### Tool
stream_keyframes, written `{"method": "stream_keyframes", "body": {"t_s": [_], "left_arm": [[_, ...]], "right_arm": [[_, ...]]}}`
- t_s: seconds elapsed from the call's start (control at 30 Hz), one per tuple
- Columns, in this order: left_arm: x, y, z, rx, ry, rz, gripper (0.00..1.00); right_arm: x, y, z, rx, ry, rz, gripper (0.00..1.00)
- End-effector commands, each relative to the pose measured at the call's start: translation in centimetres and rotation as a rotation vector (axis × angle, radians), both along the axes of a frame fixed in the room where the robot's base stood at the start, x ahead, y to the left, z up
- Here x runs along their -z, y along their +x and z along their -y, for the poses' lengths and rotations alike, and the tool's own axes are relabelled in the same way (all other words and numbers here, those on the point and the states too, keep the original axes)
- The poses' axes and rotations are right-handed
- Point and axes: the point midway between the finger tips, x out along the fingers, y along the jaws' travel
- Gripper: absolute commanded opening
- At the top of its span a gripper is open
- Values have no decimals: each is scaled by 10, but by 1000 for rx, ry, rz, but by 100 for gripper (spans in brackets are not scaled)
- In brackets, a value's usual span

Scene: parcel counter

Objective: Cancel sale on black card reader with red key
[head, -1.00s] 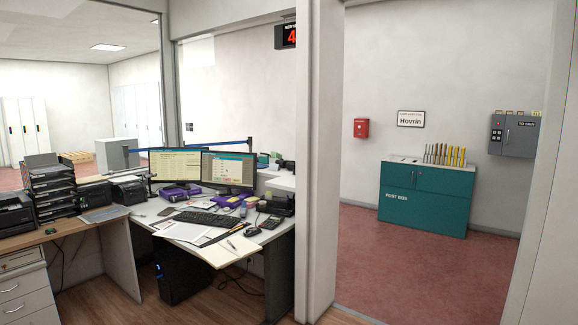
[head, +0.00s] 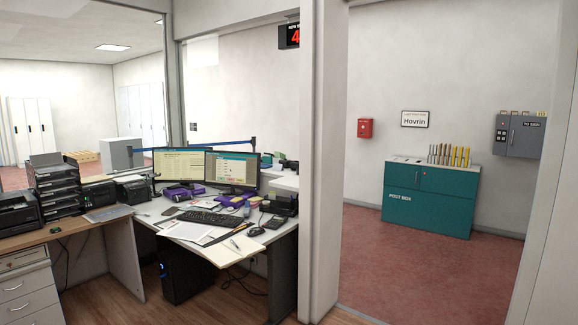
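A small dark keypad-like device (head: 275,222) lies near the right edge of the desk (head: 190,230). It may be the black card reader, but it is too small to tell, and no red key can be made out. A larger black device (head: 281,205) stands just behind it. Neither of my grippers is in view.
Two monitors (head: 231,168), a keyboard (head: 208,218), a mouse (head: 257,231) and papers (head: 232,249) crowd the desk. A wooden-topped counter (head: 60,238) with printers is at left. A wall post (head: 322,160) separates the desk from a red-floored area with a teal post box (head: 429,200).

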Motion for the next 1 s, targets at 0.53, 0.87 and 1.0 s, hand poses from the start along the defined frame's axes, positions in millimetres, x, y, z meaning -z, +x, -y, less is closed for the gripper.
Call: {"method": "stream_keyframes", "body": {"t_s": [0.53, 0.87, 1.0], "left_arm": [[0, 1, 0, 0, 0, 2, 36], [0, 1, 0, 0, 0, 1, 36], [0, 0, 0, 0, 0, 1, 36]], "right_arm": [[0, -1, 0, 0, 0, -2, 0], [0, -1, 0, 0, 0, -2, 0], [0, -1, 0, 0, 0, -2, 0]]}}
